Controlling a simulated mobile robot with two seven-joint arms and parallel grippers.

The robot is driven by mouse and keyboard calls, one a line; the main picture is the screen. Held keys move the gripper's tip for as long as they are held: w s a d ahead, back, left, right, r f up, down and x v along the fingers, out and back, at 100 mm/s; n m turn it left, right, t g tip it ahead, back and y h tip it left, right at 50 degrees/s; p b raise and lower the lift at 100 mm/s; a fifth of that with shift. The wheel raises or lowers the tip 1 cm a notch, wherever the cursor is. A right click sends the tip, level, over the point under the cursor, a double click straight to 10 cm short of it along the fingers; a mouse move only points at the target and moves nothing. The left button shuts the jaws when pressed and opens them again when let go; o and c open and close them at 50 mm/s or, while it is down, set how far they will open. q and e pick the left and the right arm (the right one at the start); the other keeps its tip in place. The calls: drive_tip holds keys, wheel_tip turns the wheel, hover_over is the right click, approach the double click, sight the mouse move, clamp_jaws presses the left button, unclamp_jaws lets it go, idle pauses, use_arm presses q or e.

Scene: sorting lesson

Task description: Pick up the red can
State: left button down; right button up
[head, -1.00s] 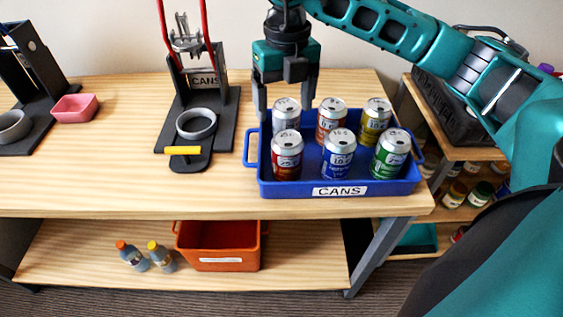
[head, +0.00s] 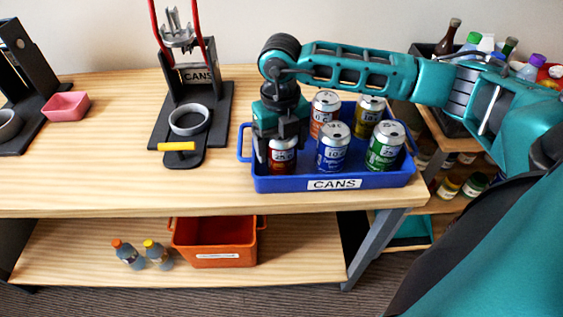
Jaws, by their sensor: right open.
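The red can (head: 282,164) stands upright in the front left corner of the blue tray (head: 335,183) labelled CANS. My right gripper (head: 281,150) points down over it, open, with its fingers at either side of the can's upper part. I cannot tell whether a finger touches the can. The gripper hides the can's top and the silver can behind it. My left gripper is not in view.
A blue can (head: 332,152) stands close on the right, with a green can (head: 384,151) beyond it. An orange can (head: 324,108) and a yellow can (head: 369,112) stand behind. A black can press (head: 190,95) is left of the tray.

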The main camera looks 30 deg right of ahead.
drive_tip(key=shift+f, duration=0.15)
drive_tip(key=c, duration=1)
